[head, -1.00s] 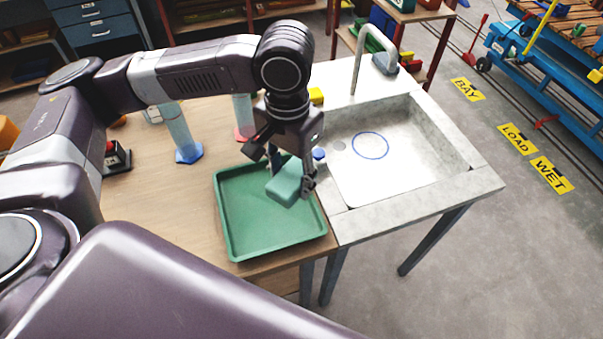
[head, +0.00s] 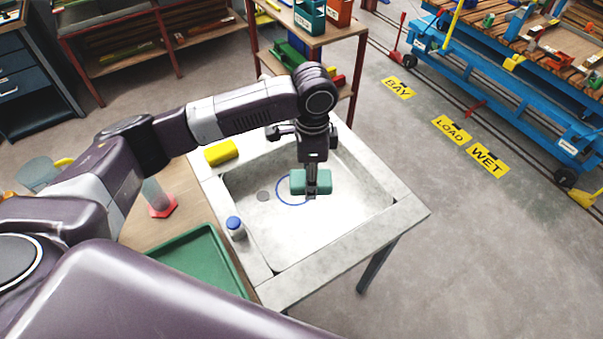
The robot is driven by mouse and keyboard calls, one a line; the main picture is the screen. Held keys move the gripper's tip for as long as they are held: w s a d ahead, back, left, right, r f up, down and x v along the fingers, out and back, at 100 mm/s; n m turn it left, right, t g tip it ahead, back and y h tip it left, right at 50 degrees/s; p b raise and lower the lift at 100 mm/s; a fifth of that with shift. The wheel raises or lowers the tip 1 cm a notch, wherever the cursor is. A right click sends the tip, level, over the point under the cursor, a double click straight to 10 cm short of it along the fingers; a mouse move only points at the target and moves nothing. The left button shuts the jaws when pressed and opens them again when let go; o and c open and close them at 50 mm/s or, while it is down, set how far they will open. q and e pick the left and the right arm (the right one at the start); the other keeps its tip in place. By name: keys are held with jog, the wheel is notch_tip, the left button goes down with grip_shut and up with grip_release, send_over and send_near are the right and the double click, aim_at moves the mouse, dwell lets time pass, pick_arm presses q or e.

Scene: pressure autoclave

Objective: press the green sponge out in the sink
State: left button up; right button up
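The green sponge (head: 298,182) is held in my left gripper (head: 311,190), which points down over the sink (head: 345,225). One dark finger crosses the sponge's near face; the other finger is hidden behind it. The sponge hangs over the sink basin, at the right side of a blue ring (head: 280,201) marked on the basin floor. Its height above the floor is hard to judge. My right gripper is not in view.
A yellow block (head: 221,151) lies on the sink's back left rim. A blue-capped bottle (head: 235,228) stands at the left rim. A drain (head: 263,196) is left of the ring. An empty green tray (head: 200,262) and a red-based cylinder (head: 160,202) are further left. The basin's right side is clear.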

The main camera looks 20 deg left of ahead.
pick_arm(q)
notch_tip(320, 180, down, 6)
jog(key=w+m+p, duration=0.2)
jog(key=m, duration=0.8)
send_near(309, 221)
jog(key=shift+w, duration=0.2)
notch_tip(309, 221, down, 6)
jog(key=b, duration=0.6)
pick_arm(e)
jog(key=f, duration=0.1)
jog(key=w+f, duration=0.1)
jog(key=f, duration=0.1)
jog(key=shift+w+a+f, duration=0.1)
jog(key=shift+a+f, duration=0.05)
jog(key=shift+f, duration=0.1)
pick_arm(q)
jog(key=shift+f+b, duration=0.35)
jog(key=shift+f, duration=0.2)
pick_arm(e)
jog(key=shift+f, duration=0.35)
pick_arm(q)
jog(key=shift+s+f, duration=0.2)
jog(key=shift+s, duration=0.1)
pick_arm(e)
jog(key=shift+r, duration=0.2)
pick_arm(q)
jog(key=shift+r+p, duration=0.1)
jog(key=shift+p, duration=0.2)
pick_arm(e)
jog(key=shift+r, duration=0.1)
